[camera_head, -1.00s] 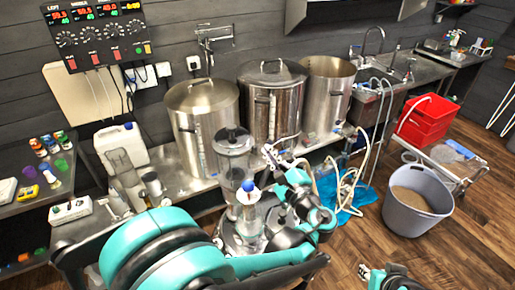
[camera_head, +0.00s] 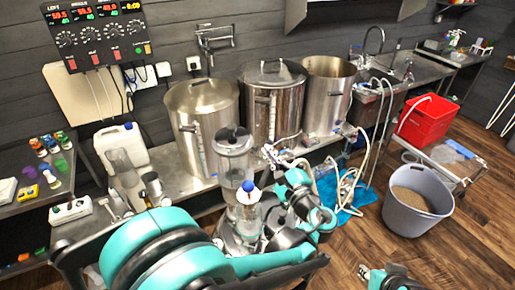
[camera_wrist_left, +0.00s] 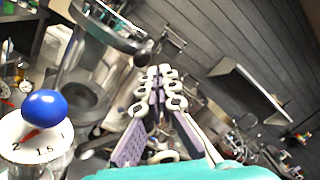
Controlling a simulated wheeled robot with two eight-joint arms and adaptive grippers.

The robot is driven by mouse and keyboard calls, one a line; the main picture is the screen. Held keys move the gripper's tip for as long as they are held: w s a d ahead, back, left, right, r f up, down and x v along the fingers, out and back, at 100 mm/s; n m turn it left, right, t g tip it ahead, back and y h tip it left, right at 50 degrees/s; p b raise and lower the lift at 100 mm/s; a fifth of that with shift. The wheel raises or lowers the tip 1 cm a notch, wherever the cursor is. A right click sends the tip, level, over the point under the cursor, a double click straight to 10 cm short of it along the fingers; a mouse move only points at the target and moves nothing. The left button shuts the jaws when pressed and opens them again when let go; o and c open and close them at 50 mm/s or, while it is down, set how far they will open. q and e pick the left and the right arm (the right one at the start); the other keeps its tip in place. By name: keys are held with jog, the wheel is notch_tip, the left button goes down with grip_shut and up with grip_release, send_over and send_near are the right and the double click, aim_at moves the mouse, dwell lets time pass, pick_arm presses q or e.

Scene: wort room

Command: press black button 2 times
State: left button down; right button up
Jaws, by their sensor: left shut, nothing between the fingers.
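I cannot pick out a black button for certain in either view. A control panel (camera_head: 98,36) with red digits, dials and small red and green buttons hangs on the wall at the upper left of the head view. My left gripper (camera_head: 272,156) is in front of the middle metal pot, right of a clear-topped appliance (camera_head: 234,165). In the left wrist view its fingers (camera_wrist_left: 160,84) are together, with nothing between them. Part of my right arm's end (camera_head: 385,277) shows at the bottom edge of the head view; its jaws cannot be made out.
A blue-knobbed dial cylinder (camera_wrist_left: 38,130) stands close on the left in the wrist view. Metal pots (camera_head: 203,115) line the bench. A white jug (camera_head: 121,147) is at left. A grey bucket (camera_head: 416,200) and red crate (camera_head: 426,118) are at right. Wood floor is clear at lower right.

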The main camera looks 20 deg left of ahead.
pick_arm(q)
jog(key=shift+a, duration=0.15)
jog(key=shift+a, duration=0.3)
jog(key=shift+a, duration=0.5)
dwell(1.1)
jog(key=shift+d, duration=0.1)
jog(key=shift+d+b, duration=0.3)
jog(key=shift+d, duration=0.55)
jog(key=d, duration=0.5)
jog(key=shift+s+b, duration=0.1)
jog(key=shift+b, duration=0.25)
dwell(1.6)
